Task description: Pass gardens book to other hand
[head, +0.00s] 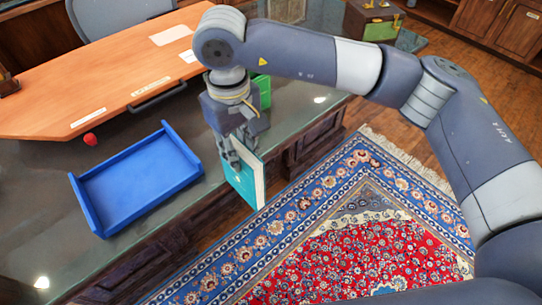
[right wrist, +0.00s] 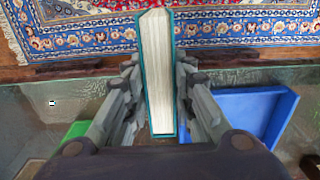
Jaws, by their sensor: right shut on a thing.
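The gardens book (head: 243,178) has a teal cover and white pages, and hangs upright below my right gripper (head: 236,155) in the head view. The gripper is shut on it, near the front edge of the dark desk and above the floor side. In the right wrist view the book (right wrist: 156,75) stands between both fingers of the gripper (right wrist: 160,115), its page edges facing the camera. I cannot read the cover title. My left gripper is not seen in either view.
A blue tray (head: 78,198) lies on the dark desk (head: 30,185), left of the book. A green bin (head: 263,92) is behind my right gripper. A red ball (head: 90,139) and an orange board (head: 50,105) are further left. A patterned rug (head: 330,235) covers the floor in front.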

